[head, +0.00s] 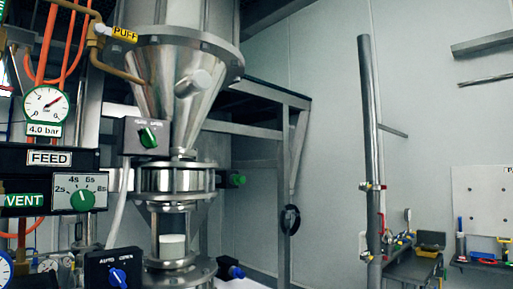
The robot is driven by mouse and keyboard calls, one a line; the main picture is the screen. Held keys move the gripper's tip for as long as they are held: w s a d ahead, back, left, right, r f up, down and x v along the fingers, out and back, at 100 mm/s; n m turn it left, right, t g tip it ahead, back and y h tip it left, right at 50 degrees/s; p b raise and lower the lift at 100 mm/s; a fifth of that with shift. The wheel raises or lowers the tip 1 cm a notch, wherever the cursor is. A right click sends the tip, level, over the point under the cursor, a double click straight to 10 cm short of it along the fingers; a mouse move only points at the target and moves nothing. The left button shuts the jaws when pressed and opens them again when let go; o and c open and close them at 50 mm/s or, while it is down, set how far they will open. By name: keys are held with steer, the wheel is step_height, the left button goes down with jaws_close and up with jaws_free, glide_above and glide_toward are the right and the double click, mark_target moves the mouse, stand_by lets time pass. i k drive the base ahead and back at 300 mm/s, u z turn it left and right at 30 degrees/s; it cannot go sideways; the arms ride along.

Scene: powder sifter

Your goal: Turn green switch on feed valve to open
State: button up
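A green switch (148,138) sits on a dark grey box (134,126) beside the lower part of the steel hopper cone (172,80). Small lettering above the switch seems to read AUTO and OPEN. The knob looks tilted, but I cannot tell exactly which mark it points to. Below the cone is a round steel valve body (176,181) with a green-capped part (238,180) sticking out on its right. A FEED label (50,158) is on the black panel at left. My gripper is not in view.
Another green knob (82,200) is on a timer dial at left. A blue switch (117,278) is on a lower box. A pressure gauge (45,103), orange hoses and a brass pipe crowd the left. A steel post (370,130) stands right of centre, near a tool bench (412,266).

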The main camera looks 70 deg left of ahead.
mark_target(149, 139)
steer(key=u, duration=0.1)
steer(key=i, duration=1.1)
steer(key=u, duration=4.15)
